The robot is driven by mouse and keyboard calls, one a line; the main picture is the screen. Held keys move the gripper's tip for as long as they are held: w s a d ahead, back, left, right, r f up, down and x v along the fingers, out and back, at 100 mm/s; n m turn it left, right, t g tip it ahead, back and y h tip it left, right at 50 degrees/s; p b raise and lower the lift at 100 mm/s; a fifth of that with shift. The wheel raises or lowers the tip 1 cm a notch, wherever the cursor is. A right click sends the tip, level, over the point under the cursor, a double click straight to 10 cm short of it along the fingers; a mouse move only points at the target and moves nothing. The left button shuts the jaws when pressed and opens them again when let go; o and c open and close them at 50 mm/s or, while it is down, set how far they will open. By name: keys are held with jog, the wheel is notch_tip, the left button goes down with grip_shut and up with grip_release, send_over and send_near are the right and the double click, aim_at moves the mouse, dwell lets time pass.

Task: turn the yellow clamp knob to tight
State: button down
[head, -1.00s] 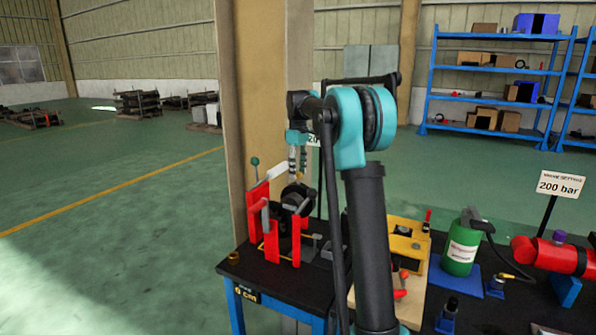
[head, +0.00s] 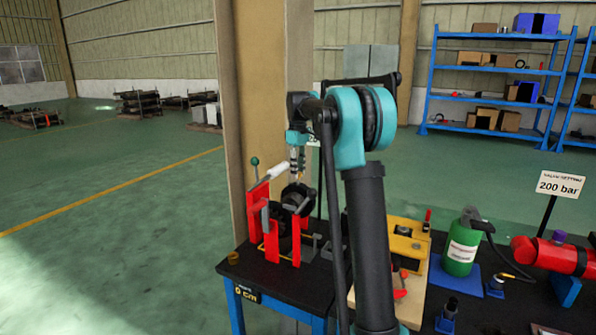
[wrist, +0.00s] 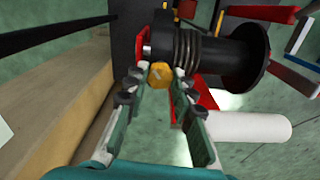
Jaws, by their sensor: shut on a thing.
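The yellow clamp knob (wrist: 159,74) is a small round knob with a pale line across its face, seen in the wrist view. My gripper (wrist: 160,79) is shut on it, one fingertip on each side. In the head view my gripper (head: 298,168) points down at the top of a red stand (head: 257,205) with a black drum (head: 297,196). The knob is too small to make out clearly there. The wrist view shows the drum (wrist: 235,55) with a wire coil (wrist: 190,50) just beyond the knob.
A white cylinder (wrist: 245,125) lies close to the right fingers in the wrist view. A beige pillar (head: 252,100) stands behind the stand. A green bottle (head: 461,245) and a red cylinder (head: 550,256) are to the right on the dark bench.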

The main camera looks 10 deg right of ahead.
jog(key=m, duration=1.9)
jog(key=shift+m, duration=2.8)
jog(key=c, duration=1.3)
grip_release()
jog(key=shift+o, duration=0.2)
